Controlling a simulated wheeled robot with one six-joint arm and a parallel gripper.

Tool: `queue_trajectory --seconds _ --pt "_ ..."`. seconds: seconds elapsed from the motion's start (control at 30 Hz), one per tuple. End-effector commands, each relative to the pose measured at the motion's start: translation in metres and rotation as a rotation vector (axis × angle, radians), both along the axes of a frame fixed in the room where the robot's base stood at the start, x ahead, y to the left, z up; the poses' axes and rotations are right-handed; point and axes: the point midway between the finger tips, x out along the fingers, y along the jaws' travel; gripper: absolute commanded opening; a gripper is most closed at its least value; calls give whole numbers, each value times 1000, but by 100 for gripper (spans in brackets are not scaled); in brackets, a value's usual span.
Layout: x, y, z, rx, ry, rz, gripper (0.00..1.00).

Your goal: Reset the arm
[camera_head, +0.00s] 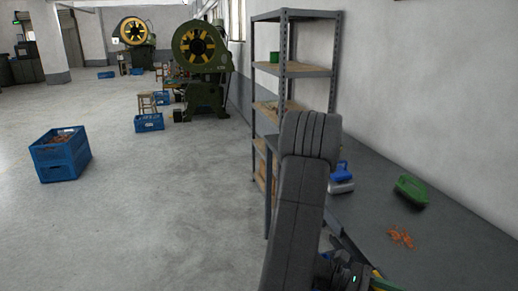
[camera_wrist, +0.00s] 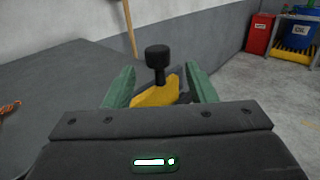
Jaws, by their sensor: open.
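My arm (camera_head: 306,185) stands upright in the middle right of the head view, in front of the dark grey table. Orange copper coils (camera_head: 400,237) lie on the table (camera_head: 460,250), and some show at the left edge of the wrist view (camera_wrist: 9,110).
A green container (camera_head: 411,190) and a blue-and-grey object (camera_head: 341,178) are on the table. A metal shelf (camera_head: 287,70) stands behind it against the wall. A blue crate (camera_head: 61,155) of copper pieces sits on the floor. Green machines (camera_head: 203,65) stand farther back.

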Motion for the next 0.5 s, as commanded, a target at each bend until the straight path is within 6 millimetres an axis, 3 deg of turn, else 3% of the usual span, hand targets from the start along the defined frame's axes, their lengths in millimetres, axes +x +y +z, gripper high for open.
queue_trajectory --seconds 0.5 --pt "-26 -45 0 1 0 -2 51"
